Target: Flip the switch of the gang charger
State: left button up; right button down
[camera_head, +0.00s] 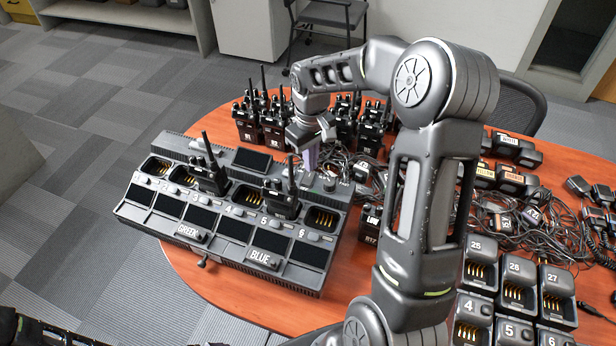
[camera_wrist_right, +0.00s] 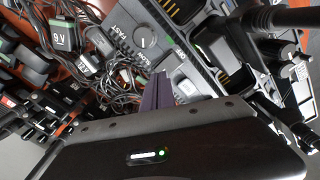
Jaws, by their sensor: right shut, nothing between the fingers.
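The gang charger (camera_head: 228,243) is a long grey unit on the table with GREEN and BLUE labels and numbered bays. Two radios stand in it, and other bays are empty. My right gripper (camera_head: 309,158) is over its far right end, pointing down, and is shut and empty. In the right wrist view its purple fingers (camera_wrist_right: 172,88) are close to the charger's control panel (camera_wrist_right: 122,38). A round dial (camera_wrist_right: 146,40) marked FAST and SLOW shows there, with an OFF mark beside it. The switch itself is not clear, partly hidden by the fingers.
Several radios (camera_head: 248,125) stand behind the charger. Tangled black cables (camera_head: 345,165) lie right of the gripper. Single chargers (camera_head: 517,270) fill the table's right side. A chair (camera_head: 335,18) stands beyond the table.

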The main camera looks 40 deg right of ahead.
jog(key=shift+f+b, duration=0.65)
jog(key=shift+f, duration=0.25)
dwell(0.3)
jog(key=shift+r+p, duration=2.4)
jog(key=shift+r, duration=1.1)
